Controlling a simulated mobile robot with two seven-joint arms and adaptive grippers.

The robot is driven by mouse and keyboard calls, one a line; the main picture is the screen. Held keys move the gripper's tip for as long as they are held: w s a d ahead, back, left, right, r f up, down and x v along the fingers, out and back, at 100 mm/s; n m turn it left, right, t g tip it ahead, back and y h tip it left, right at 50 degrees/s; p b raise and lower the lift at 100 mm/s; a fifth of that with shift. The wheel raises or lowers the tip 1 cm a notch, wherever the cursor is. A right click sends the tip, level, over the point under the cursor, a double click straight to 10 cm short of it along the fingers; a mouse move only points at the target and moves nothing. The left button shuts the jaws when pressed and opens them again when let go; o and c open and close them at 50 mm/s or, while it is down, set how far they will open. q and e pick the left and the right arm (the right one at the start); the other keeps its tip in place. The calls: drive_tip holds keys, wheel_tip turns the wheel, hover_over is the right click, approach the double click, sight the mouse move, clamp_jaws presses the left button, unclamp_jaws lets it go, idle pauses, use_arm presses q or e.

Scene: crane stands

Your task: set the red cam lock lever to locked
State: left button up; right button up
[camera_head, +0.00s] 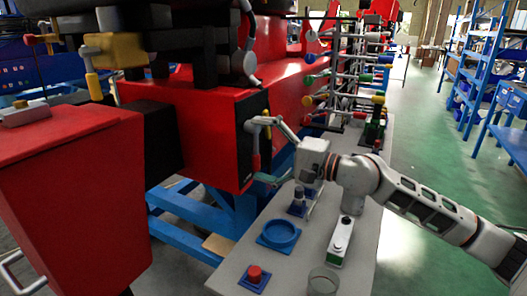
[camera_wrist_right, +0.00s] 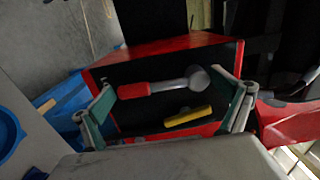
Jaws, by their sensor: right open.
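The cam lock lever (camera_wrist_right: 135,90) has a red grip and a grey arm ending in a round grey hub. In the right wrist view it lies nearly level on a dark panel, grip at left and hub at right. In the head view its red grip (camera_head: 256,163) hangs down on the dark end face of the red machine. My right gripper (camera_head: 263,151) is open in front of that face, its fingers spread on either side of the lever. I cannot tell whether either finger touches it. My left gripper is not in view.
A yellow handle (camera_wrist_right: 188,117) sits beside the lever on the same panel. Below is a grey table (camera_head: 305,250) with a blue ring (camera_head: 279,234), a red button (camera_head: 254,273) and a white-green box (camera_head: 341,241). A rack of coloured handles (camera_head: 345,85) stands behind.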

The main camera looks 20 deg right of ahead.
drive_tip(key=v, duration=1.1)
drive_tip(key=shift+s+d, duration=0.25)
drive_tip(key=shift+s, duration=0.1)
idle(0.8)
